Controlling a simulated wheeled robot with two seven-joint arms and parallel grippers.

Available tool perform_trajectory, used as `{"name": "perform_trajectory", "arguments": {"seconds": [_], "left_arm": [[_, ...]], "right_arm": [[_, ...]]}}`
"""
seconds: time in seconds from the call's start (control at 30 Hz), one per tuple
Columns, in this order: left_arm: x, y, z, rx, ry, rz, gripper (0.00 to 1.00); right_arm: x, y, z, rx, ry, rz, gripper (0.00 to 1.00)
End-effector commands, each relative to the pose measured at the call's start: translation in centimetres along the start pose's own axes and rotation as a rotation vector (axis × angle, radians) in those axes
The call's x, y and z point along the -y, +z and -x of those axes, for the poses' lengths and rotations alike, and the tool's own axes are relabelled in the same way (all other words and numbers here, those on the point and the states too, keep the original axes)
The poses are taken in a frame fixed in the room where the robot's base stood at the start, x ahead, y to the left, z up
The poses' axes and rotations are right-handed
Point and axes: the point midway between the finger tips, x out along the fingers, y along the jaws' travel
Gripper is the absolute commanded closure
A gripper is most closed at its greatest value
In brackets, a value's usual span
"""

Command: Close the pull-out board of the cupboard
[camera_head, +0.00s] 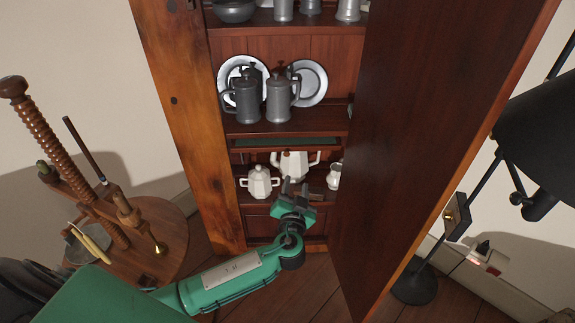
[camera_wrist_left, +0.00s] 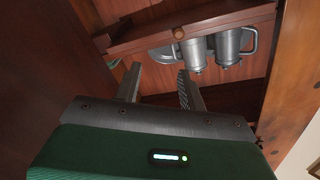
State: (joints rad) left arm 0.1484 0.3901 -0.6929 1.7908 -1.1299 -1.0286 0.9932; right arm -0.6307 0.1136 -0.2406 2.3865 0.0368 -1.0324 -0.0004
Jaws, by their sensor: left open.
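The cupboard (camera_head: 165,75) stands open. Its pull-out board (camera_head: 288,142), with a green strip on top, shows as a narrow band below the shelf with the grey tankards. How far it sticks out is hard to tell. My left gripper (camera_head: 296,184) is open and empty, below and in front of the board, with white pots behind it. In the left wrist view its two fingers (camera_wrist_left: 158,84) are spread with nothing between them. My right gripper is not in view.
The open cupboard door (camera_head: 430,130) fills the right side, close to my left arm. Tankards (camera_head: 247,100) and plates (camera_head: 311,80) stand on the shelf above. A round wooden table (camera_head: 165,225) with a screw press is at left; a black lamp (camera_head: 540,140) is at right.

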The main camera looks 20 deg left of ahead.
Motion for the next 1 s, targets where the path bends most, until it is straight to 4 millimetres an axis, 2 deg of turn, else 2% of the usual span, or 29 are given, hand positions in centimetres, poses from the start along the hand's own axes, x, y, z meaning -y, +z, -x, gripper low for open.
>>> {"name": "perform_trajectory", "arguments": {"seconds": [0.1,0.2,0.37,0.47,0.8,1.0], "left_arm": [[0.7,0.8,1.2,0.030,-0.073,0.137,0.59],[1.2,1.1,1.7,0.043,-0.109,0.202,0.59],[1.5,1.2,1.2,0.047,-0.125,0.230,0.59],[1.7,1.2,-0.2,0.046,-0.126,0.228,0.59],[2.5,1.6,-7.1,0.045,-0.126,0.226,0.59],[2.8,1.9,-10.2,0.047,-0.124,0.226,0.59]], "right_arm": [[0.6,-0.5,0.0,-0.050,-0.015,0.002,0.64],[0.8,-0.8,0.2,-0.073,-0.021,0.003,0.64],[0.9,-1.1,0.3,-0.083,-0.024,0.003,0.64],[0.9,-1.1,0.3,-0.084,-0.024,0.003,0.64],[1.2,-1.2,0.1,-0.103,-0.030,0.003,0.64],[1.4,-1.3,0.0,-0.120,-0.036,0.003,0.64]]}}
